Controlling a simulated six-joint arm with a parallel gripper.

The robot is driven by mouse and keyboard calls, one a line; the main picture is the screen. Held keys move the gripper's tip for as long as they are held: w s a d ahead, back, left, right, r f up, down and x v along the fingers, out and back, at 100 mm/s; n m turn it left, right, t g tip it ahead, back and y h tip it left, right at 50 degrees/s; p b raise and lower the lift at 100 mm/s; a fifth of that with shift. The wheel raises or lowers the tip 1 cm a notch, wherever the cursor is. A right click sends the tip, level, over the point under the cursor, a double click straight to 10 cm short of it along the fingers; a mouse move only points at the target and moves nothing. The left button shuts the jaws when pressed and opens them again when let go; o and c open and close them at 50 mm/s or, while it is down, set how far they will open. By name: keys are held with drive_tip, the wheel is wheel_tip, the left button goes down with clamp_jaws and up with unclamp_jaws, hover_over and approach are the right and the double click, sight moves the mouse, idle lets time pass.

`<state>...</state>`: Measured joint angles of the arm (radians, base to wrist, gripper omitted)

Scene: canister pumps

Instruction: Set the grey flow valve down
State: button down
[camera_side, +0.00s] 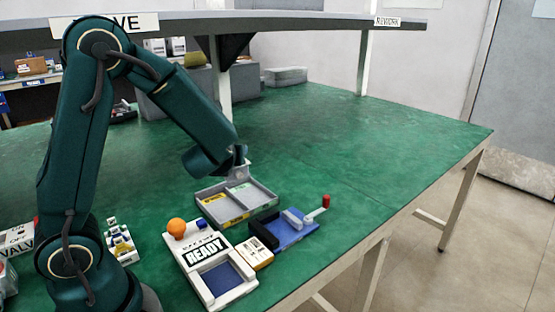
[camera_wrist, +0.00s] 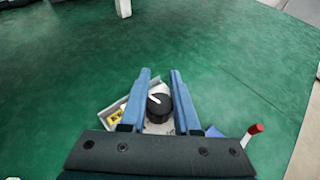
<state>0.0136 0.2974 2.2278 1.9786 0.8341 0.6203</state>
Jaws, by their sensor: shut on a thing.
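My gripper (camera_side: 241,158) hangs low over the green table, near the far edge of the grey tray (camera_side: 273,203). In the wrist view, its two blue fingers (camera_wrist: 161,76) are shut on the grey flow valve (camera_wrist: 159,104), which shows a round black knob with a white mark. The valve (camera_side: 238,171) is small and partly hidden by the gripper in the side view. The tray (camera_wrist: 137,82) lies behind and below it in the wrist view. I cannot tell whether the valve touches the tray.
A white READY panel (camera_side: 207,252) with an orange ball (camera_side: 176,227) stands in front of the tray. A blue fixture with a red-tipped lever (camera_side: 325,202) is to the right. A shelf (camera_side: 300,22) spans the back. Green table to the right is clear.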

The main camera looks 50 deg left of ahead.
drive_tip(key=s+a+n+g+y, duration=0.1)
drive_tip(key=s+a, duration=0.2)
drive_tip(key=a, duration=0.8)
hover_over(251, 190)
wheel_tip(251, 190, down, 7)
drive_tip(key=shift+f, duration=2.15)
drive_tip(key=shift+f, duration=0.1)
drive_tip(key=c, duration=0.6)
unclamp_jaws()
drive_tip(key=shift+c, duration=0.2)
